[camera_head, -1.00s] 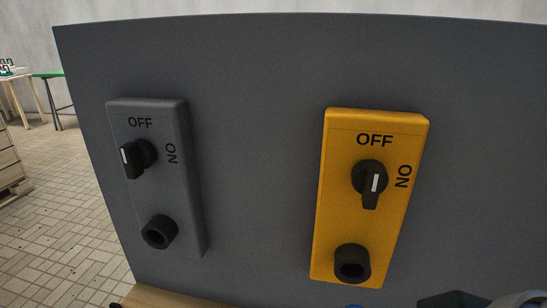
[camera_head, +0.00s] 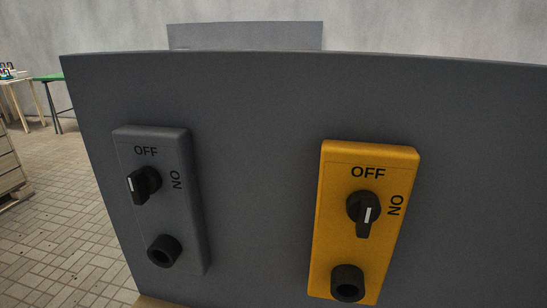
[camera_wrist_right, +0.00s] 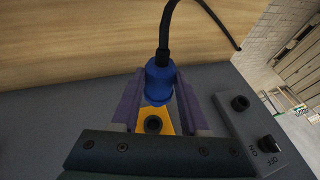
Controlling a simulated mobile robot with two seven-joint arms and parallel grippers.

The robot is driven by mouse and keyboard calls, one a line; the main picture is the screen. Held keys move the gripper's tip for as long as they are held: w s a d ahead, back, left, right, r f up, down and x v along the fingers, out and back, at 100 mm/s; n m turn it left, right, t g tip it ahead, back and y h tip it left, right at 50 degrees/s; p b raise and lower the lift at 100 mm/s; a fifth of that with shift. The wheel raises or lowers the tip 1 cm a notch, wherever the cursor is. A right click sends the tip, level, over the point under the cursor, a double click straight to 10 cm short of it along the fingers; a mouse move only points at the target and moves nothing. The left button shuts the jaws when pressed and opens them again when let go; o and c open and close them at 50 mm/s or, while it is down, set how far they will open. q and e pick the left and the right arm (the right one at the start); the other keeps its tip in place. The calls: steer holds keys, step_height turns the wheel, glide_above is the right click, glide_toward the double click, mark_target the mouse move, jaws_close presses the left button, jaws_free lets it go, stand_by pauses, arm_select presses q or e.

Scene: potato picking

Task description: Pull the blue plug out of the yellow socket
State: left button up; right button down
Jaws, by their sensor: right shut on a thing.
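The blue plug (camera_wrist_right: 160,80) with a black cable is between the purple fingers of my right gripper (camera_wrist_right: 160,102) in the right wrist view. The gripper is shut on it. The yellow socket (camera_wrist_right: 169,127) shows beyond the plug, and its dark round opening is visible, so the plug is apart from it. In the head view the yellow socket (camera_head: 335,165) is on the dark grey panel at right, with an empty opening at its bottom and its black knob (camera_head: 364,212) pointing down. My left gripper is in neither view.
A grey socket (camera_head: 158,140) with its own knob and empty opening is on the panel (camera_head: 265,150) to the left. A wooden surface (camera_wrist_right: 80,40) lies along the panel's lower edge.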

steer(key=shift+s+a, duration=0.1)
steer(key=shift+s, duration=0.35)
steer(key=shift+s, duration=0.1)
steer(key=shift+s+a+r+p, duration=0.15)
steer(key=shift+s+a+p, duration=0.1)
steer(key=shift+s+p, duration=0.45)
steer(key=shift+s+a, duration=0.15)
steer(key=shift+s, duration=0.45)
